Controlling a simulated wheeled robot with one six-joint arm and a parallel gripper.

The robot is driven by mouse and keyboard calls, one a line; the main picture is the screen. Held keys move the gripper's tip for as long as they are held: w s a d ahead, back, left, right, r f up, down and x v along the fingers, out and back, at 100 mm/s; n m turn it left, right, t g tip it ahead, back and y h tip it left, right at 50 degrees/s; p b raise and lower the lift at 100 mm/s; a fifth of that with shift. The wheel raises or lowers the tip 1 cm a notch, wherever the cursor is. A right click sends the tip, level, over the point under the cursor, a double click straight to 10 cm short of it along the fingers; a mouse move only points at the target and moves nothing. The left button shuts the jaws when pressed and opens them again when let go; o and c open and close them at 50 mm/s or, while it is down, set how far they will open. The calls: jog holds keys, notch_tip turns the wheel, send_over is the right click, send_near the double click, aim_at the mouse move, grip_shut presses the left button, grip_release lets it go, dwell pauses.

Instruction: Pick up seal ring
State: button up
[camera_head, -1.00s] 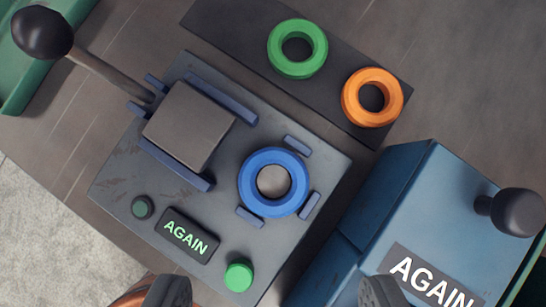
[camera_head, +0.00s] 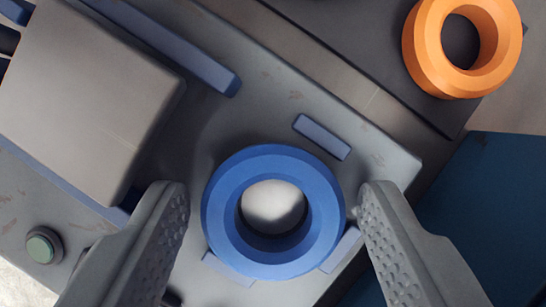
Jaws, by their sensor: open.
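A blue seal ring (camera_head: 235,175) lies flat on a grey metal plate (camera_head: 255,95), among small blue guide blocks. A pale round spot shows through its hole. My gripper (camera_head: 270,200) is open, one finger on each side of the ring in the picture. The left fingertip is close to the ring's left edge and the right fingertip close to its right edge. I see gaps at both sides and cannot tell the height of the fingers above the plate. An orange ring (camera_head: 421,50) lies on a dark strip at the upper right.
A grey square block (camera_head: 85,95) sits between blue rails (camera_head: 170,45) on the left. A small blue guide block (camera_head: 322,137) stands just above the ring. A dark green button (camera_head: 42,246) is at lower left. A dark blue box (camera_head: 490,210) is at the right.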

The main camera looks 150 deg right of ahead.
aim_at(274, 240)
jog(key=shift+c, duration=0.3)
jog(key=c, duration=0.7)
jog(key=shift+r, duration=6.4)
